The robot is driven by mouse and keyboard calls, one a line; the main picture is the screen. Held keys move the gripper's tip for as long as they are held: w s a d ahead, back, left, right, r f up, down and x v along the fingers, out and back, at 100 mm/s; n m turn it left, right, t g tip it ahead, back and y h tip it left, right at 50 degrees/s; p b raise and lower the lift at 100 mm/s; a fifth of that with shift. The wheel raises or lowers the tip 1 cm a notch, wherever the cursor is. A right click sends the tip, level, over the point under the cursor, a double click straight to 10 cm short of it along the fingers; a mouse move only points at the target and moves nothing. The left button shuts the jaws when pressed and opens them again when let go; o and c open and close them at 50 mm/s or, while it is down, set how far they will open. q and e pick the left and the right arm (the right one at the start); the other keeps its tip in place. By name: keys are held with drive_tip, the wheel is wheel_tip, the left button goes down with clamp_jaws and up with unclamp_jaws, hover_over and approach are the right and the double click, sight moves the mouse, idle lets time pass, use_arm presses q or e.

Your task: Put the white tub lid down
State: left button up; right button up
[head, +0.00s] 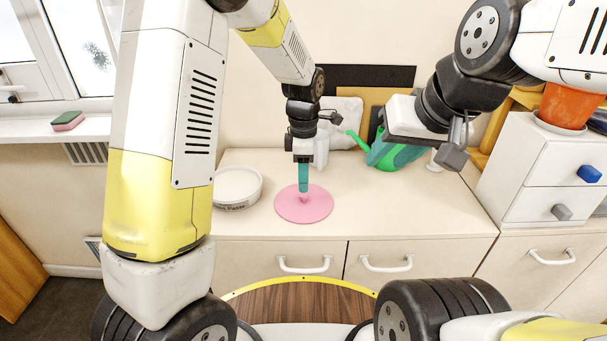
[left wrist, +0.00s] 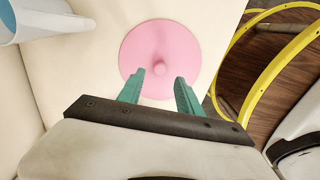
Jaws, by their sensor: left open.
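My left gripper (head: 303,191) points down over the lid.
The green watering can (head: 383,153) stands at the back of the counter (head: 400,210). White drawers (head: 545,160) with an orange pot (head: 568,105) on top stand at the right. A sponge (head: 68,121) lies on the left windowsill. The counter right of the lid is clear.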

use_arm(q)
drive_tip(key=s+a+r+m+t+h, duration=0.1)
drive_tip(key=s+a+r+m, duration=0.15)
drive_tip(key=r, duration=0.45)
drive_tip(key=s+a+r+m, duration=0.2)
drive_tip(key=a+r, duration=0.1)
drive_tip(key=r, duration=0.4)
drive_tip(key=s+a+r+m+t, duration=0.2)
drive_tip(key=s+a+m, duration=0.2)
drive_tip(key=s+m, duration=0.3)
drive_tip(key=s+a+r+m+t+h, duration=0.1)
drive_tip(key=s+a+r+m+t, duration=0.2)
drive_tip(key=s+m, duration=0.4)
drive_tip(key=shift+s+a, duration=0.6)
drive_tip(key=shift+a, duration=0.25)
drive_tip(key=shift+a, duration=0.1)
drive_tip(key=shift+c, duration=0.6)
